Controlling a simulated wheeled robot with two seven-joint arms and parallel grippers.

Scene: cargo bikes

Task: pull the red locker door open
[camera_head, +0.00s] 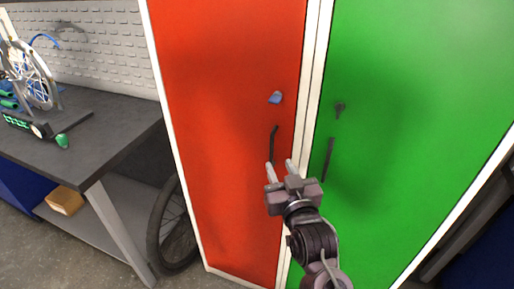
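The red locker door (225,90) is shut, flush in its white frame. Its dark vertical handle (273,143) is near the door's right edge, with a blue piece (275,97) above it, perhaps a key or lock. My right gripper (280,165) is in front of the door at the lower end of the handle. Its two pale fingers are apart, so it is open. The left finger overlaps the handle's lower end in the picture; I cannot tell whether they touch. My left gripper is not in view.
A green locker door (420,100) with its own dark handle (328,158) adjoins on the right, shut. A grey workbench (90,130) with bike parts stands at left. A tyre (172,235) leans between the bench and the lockers, and a cardboard box (65,200) sits on the lower shelf.

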